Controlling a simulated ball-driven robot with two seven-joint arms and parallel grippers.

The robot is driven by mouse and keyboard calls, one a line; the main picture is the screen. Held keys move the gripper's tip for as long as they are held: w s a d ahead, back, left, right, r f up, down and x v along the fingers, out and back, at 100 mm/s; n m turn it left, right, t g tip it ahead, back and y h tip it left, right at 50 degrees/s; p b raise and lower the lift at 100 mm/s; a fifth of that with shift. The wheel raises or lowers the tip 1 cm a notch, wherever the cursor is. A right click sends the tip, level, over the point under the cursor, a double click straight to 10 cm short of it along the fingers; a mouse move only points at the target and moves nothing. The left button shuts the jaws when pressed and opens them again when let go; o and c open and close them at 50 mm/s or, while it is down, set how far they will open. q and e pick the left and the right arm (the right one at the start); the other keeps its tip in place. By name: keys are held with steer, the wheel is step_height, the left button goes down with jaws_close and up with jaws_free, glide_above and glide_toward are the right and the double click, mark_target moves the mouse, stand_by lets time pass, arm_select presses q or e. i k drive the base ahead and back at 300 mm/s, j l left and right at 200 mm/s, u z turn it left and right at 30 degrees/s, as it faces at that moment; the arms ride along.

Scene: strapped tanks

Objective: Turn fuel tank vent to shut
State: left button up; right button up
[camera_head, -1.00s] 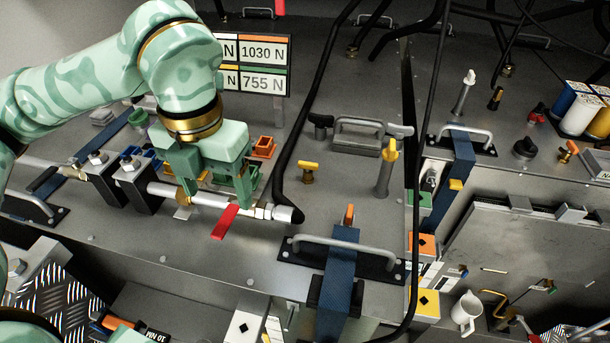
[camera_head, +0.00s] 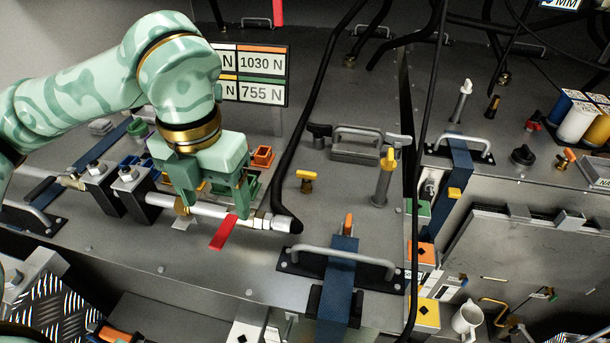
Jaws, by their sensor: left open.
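I cannot tell for sure which fitting is the fuel tank vent. A silver pipe (camera_head: 207,212) runs along the tank top, with a flat red lever (camera_head: 224,232) sticking out toward me below it. My left gripper (camera_head: 213,203) is open and points down over this pipe, its fingers spread along it, one near the red lever. Whether they touch it is unclear. The gripper hides part of the pipe and the lever's root. A yellow T-handle valve (camera_head: 306,179) stands to the right, and a yellow-topped post (camera_head: 386,177) farther right. My right gripper is not in view.
A black hose (camera_head: 298,130) meets the pipe's right end. A blue strap (camera_head: 338,280) with an orange lever (camera_head: 348,222) and a grey handle bar (camera_head: 342,255) lies in front. Small coloured trays (camera_head: 262,157) and a force sign (camera_head: 262,78) are behind.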

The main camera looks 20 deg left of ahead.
mark_target(307, 177)
steer(key=k, duration=1.5)
